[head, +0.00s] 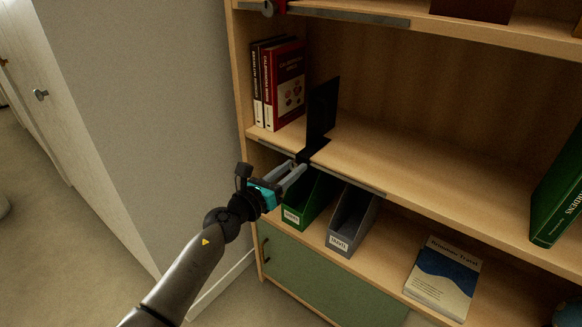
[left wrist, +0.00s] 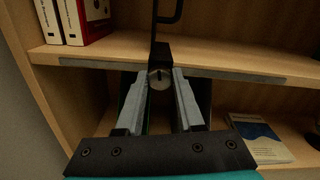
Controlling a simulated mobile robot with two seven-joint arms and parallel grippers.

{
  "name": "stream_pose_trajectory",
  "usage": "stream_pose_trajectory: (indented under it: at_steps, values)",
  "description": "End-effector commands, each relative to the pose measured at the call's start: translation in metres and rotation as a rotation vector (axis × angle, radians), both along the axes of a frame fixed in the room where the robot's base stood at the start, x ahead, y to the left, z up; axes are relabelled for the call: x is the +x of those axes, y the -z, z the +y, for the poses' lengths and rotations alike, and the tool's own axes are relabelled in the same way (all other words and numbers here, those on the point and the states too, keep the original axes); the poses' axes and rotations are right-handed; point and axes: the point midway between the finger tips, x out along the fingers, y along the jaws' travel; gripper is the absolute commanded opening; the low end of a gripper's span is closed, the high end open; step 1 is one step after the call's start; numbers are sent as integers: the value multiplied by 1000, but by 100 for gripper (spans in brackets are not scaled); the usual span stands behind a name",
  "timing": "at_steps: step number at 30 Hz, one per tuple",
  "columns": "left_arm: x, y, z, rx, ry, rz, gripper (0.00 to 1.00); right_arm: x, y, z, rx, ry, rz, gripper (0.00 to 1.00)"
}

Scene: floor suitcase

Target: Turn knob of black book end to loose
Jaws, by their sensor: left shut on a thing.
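The black book end (head: 322,112) stands upright on the middle shelf, to the right of the books, with its clamp at the shelf's front edge. In the left wrist view its clamp (left wrist: 160,53) shows, with a round metallic knob (left wrist: 160,78) on the front. My left gripper (head: 300,168) reaches the shelf edge at the clamp. In the left wrist view its fingers (left wrist: 160,84) lie on both sides of the knob and are shut on it. In the head view the fingers mostly hide the knob. My right gripper is not in view.
Red and white books (head: 284,84) stand left of the book end. Below are a green file holder (head: 296,214), a grey one (head: 344,238) and a flat book (head: 442,278). A green book (head: 556,200) leans at the right. The middle shelf (head: 420,170) is clear between.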

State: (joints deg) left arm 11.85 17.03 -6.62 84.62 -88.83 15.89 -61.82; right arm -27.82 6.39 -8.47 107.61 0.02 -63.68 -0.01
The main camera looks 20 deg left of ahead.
Motion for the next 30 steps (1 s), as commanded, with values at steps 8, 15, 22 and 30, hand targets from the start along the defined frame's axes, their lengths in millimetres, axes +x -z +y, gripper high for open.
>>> stream_pose_trajectory:
  at_steps: [8, 15, 22, 30]
  values:
    - [0, -1, 0, -241, 1, 90, 0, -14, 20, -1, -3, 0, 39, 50]
    - [0, -1, 0, -455, -1, 167, 0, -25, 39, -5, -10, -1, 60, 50]
    - [0, -1, 0, -663, -1, 243, 0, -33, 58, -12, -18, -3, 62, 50]
    - [0, -1, 0, -902, -2, 329, 0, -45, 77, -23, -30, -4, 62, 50]
